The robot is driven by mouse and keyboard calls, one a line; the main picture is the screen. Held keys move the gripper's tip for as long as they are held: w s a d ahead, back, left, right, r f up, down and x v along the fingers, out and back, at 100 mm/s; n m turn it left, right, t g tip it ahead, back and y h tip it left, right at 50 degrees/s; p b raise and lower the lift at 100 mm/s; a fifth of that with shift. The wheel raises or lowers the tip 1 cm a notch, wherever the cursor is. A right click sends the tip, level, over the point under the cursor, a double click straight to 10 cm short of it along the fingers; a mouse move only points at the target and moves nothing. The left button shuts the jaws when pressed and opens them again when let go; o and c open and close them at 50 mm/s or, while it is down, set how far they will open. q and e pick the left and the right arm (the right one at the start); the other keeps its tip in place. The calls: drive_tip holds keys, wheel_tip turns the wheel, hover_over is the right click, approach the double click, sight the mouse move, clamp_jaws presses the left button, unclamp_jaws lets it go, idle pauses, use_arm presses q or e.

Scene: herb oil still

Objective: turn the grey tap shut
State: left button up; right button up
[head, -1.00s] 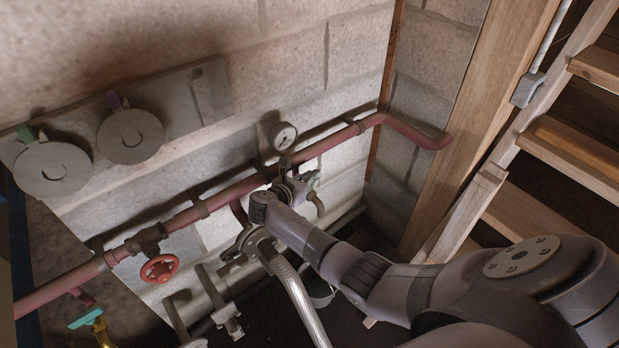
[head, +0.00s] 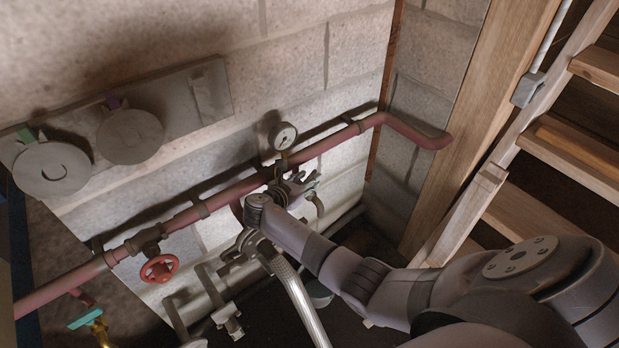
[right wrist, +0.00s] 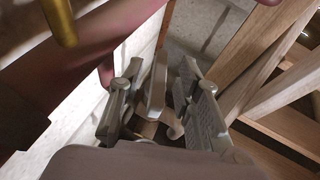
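The grey tap hangs under the red pipe and is partly hidden by my right gripper; its curved spout (head: 318,205) shows beside the fingers in the head view. In the right wrist view, a flat grey lever (right wrist: 157,88), seemingly the tap's handle, stands between the fingers. My right gripper (head: 297,184) is open at the tap. Its two fingers lie on either side of the lever in the right wrist view (right wrist: 162,98), with gaps visible; contact cannot be told. My left gripper is not in view.
The red pipe (head: 235,190) runs along the block wall, with a round gauge (head: 285,136) above the tap. A red handwheel (head: 159,268), a teal-handled brass tap (head: 88,318) and a ribbed metal hose (head: 296,297) are nearby. Wooden stairs (head: 570,150) stand at right.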

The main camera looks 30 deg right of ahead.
drive_tip(key=v, duration=1)
drive_tip(key=shift+o, duration=0.4)
drive_tip(key=shift+a+r, duration=0.1)
